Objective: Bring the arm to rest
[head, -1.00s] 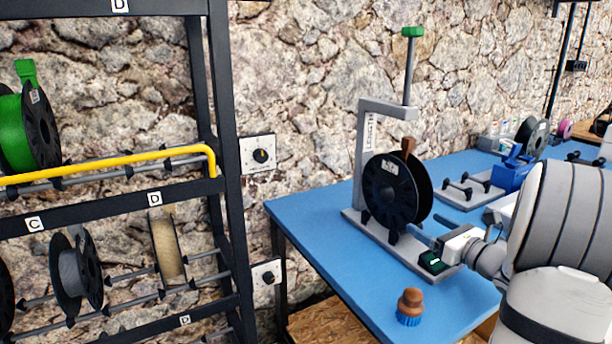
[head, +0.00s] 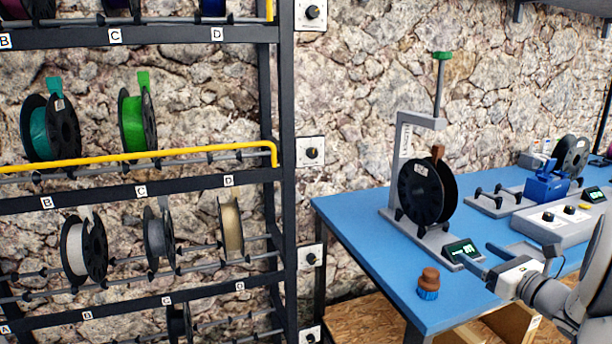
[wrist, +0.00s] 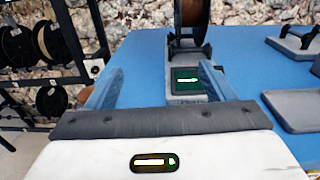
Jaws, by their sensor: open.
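My gripper (head: 486,258) is at the lower right of the head view, over the front part of the blue table (head: 358,222). In the wrist view, my gripper (wrist: 160,88) has its two blue-grey fingers wide apart with nothing between them. Beyond the fingers is a small green-lit display (wrist: 186,80) on the base of the spool stand. The stand (head: 400,160) holds a black spool (head: 420,192) with a brown tab. The display also shows in the head view (head: 462,250), just left of my gripper.
A small brown-topped brush (head: 429,283) stands near the table's front edge. A dark rack (head: 290,200) with several filament spools and a yellow bar stands at the left. A blue device (head: 545,188) and a grey control box (head: 560,222) are behind my gripper to the right.

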